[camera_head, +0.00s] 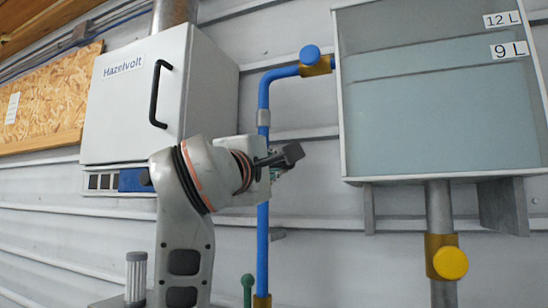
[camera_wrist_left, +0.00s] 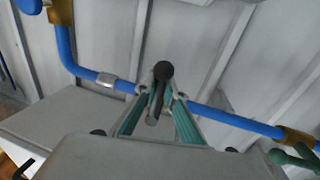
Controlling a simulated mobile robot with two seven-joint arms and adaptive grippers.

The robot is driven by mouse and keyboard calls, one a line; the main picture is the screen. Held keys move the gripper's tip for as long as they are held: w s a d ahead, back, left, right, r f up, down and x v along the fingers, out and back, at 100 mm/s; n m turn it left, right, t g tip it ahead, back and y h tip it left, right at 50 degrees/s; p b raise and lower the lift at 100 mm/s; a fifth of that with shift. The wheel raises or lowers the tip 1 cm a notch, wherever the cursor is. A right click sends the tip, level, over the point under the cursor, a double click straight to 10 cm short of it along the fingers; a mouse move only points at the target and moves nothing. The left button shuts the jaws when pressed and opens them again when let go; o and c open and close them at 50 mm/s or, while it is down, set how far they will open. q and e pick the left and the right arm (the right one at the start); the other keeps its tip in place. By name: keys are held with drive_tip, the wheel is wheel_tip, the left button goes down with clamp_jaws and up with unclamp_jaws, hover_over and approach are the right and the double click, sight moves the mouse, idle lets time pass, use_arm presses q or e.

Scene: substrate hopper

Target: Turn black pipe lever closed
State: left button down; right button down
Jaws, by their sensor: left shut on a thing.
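The black lever (camera_wrist_left: 163,71) shows in the left wrist view as a round dark end with a short stem between my fingertips. My left gripper (camera_wrist_left: 162,98) is shut on it, a green-lined finger on each side. In the head view the gripper (camera_head: 276,167) is in front of the blue pipe (camera_head: 263,225), partly hiding it; a dark piece at the fingers appears to be the lever. The lever's mount is hidden, so its exact angle is hard to tell. My right gripper is in neither view.
A tank (camera_head: 440,120) with 12 L and 9 L marks hangs at right, above a yellow knob (camera_head: 450,263). A blue knob (camera_head: 309,54) sits on the upper pipe. A white Hazelvolt cabinet (camera_head: 135,100) is at left, and a green handle (camera_head: 247,283) is below.

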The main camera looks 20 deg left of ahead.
use_arm(q)
drive_tip(key=shift+d+f+m, duration=0.1)
drive_tip(key=shift+f+m, duration=0.1)
drive_tip(key=shift+m, duration=0.1)
drive_tip(key=c, duration=2.1)
unclamp_jaws()
drive_tip(key=shift+s, duration=0.55)
drive_tip(key=v, duration=1.1)
drive_tip(key=shift+f, duration=0.1)
